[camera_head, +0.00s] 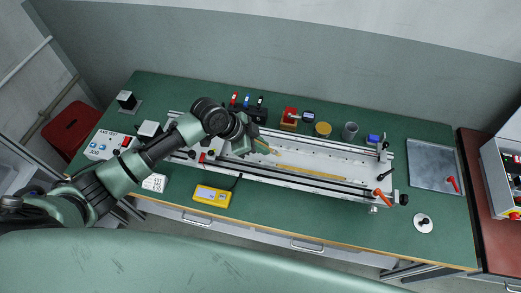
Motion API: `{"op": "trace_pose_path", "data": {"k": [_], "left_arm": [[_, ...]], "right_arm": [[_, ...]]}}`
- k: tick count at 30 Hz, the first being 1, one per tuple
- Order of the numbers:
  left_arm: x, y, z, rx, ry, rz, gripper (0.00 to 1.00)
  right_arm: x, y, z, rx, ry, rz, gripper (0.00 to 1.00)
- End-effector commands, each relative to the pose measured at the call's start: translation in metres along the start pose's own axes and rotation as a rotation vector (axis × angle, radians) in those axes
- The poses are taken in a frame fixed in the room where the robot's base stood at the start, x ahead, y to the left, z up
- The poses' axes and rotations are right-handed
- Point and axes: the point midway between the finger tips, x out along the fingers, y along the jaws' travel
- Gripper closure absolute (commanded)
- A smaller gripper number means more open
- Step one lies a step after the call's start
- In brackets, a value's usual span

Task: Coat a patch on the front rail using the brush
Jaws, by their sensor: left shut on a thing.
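The gantry (345,161) lies along the green bench, with its front rail (310,186) on the side closer to me. My left gripper (250,146) is over the left half of the gantry, behind the front rail. It is shut on a thin, tan piece that looks like the brush (264,148), pointing right and down. Its bristles are too small to make out, and I cannot tell whether its tip touches anything. My right gripper is not in view.
A yellow strip (310,171) lies inside the gantry. A yellow device (212,195) sits in front of it. Colored-handled tools (247,101), a red block (289,117) and a grey cup (349,130) stand behind. A metal plate (432,165) lies right. The front right bench is mostly clear.

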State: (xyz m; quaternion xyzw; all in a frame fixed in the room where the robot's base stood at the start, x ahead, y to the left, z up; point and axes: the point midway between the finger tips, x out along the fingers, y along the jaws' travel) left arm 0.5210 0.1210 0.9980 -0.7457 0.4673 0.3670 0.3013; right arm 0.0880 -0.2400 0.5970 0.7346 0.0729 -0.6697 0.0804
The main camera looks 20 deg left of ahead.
Motion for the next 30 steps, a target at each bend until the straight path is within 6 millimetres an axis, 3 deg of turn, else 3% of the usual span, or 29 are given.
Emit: {"op": "trace_pose_path", "data": {"k": [9,30], "left_arm": [[-0.015,-0.011,-0.015,-0.006,0.001,-0.005,1.0],[-0.015,-0.011,-0.015,-0.007,0.0,-0.005,1.0]], "right_arm": [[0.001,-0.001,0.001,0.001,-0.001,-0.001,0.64],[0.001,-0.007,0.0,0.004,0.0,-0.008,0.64]]}}
